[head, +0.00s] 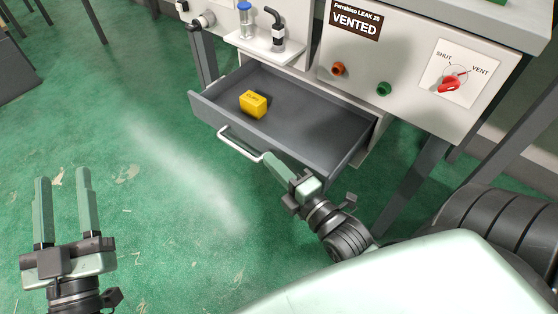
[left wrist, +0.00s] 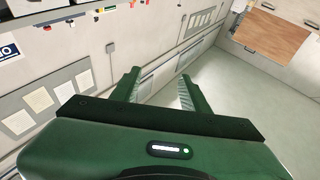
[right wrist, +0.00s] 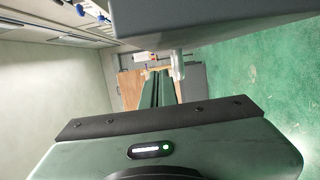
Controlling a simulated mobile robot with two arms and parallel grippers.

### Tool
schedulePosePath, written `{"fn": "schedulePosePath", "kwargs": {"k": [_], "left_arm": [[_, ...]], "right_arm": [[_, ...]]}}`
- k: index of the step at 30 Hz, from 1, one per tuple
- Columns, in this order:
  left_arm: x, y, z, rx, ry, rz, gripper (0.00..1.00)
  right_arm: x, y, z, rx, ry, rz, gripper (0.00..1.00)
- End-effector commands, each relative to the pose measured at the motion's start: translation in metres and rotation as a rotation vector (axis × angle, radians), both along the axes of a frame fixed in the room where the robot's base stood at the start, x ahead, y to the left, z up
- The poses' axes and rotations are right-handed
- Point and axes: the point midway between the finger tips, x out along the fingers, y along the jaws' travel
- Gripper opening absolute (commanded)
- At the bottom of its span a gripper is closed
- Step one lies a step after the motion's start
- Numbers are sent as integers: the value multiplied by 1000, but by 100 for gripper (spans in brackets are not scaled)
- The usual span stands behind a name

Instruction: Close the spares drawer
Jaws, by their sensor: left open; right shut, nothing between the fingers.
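The spares drawer (head: 311,137) is a grey drawer pulled out under the grey bench unit in the head view. A yellow box (head: 253,103) lies inside it. A white bar handle (head: 238,145) runs along its front face. My right gripper (head: 270,158) is shut and empty, with its fingertips at the right end of the handle; I cannot tell whether they touch it. In the right wrist view the shut fingers (right wrist: 157,88) are close under a large grey surface. My left gripper (head: 63,176) is open and empty over the floor at the left, well apart from the drawer.
Above the drawer are a panel with a red rotary knob (head: 449,83) and a VENTED sign (head: 356,18). A small shelf (head: 268,46) holds a blue-capped bottle (head: 245,20) and a dark-handled item. Bench legs flank the drawer. Green floor (head: 150,170) in front is clear.

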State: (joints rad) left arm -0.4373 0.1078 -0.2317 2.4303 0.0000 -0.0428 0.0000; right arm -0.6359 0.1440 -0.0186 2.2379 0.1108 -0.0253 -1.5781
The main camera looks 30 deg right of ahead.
Motion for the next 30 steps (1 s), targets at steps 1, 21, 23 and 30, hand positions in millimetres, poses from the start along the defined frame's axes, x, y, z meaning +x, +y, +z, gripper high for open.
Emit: {"fn": "schedulePosePath", "kwargs": {"k": [1,21,23,30], "left_arm": [[-2,-1,5,-10,-36,-2,45],[-11,-1,24,-36,-131,-8,45],[-9,-1,21,-32,-113,-6,45],[7,2,-22,37,134,9,45]], "right_arm": [[2,-5,-1,-3,-1,1,0],[6,-19,1,1,-1,-1,0],[7,-21,1,0,0,-1,0],[15,-42,4,-5,0,1,0]]}}
